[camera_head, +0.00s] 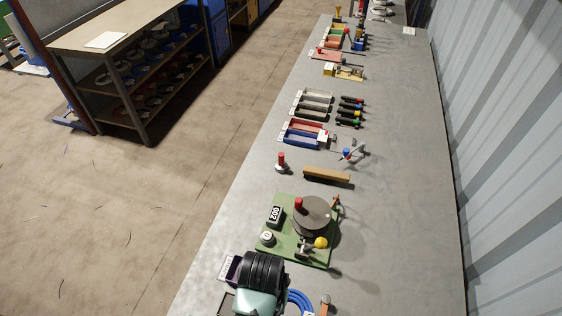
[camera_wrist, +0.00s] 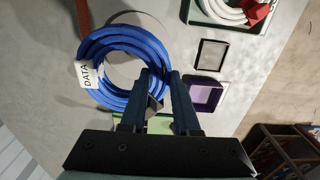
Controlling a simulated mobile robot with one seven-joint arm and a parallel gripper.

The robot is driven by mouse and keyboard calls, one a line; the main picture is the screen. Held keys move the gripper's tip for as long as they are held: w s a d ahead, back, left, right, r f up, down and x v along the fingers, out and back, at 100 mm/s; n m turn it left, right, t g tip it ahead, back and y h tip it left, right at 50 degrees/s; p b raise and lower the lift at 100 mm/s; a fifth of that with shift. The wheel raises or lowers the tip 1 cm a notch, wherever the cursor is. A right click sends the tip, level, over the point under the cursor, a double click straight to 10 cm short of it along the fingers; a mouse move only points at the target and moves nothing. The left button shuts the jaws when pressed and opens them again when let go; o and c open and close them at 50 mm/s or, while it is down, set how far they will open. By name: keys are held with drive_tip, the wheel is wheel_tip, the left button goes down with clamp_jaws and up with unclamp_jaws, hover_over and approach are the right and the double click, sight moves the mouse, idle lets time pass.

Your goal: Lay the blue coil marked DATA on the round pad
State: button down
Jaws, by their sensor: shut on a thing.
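The blue coil (camera_wrist: 97,48) with a white tag reading DATA (camera_wrist: 88,74) is at upper left in the wrist view. My gripper (camera_wrist: 161,76) is shut on the right side of its ring; the fingers hide part of the grip. In the head view the coil (camera_head: 299,301) shows only partly, beside my wrist at the bottom. A dark curved edge lies past the coil in the wrist view; I cannot tell whether it is a shadow or the round pad's rim. The pad is not clearly visible.
A purple tray (camera_wrist: 204,95), a dark-framed square (camera_wrist: 212,55) and a white coil (camera_wrist: 228,14) with a red block are to the right. A green board (camera_head: 288,251) with a grey drum (camera_head: 313,217) stands farther along the bench. The bench's right side (camera_head: 410,220) is clear.

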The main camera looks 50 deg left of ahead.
wheel_tip(320, 180, down, 8)
drive_tip(key=shift+f, duration=0.15)
idle(0.3)
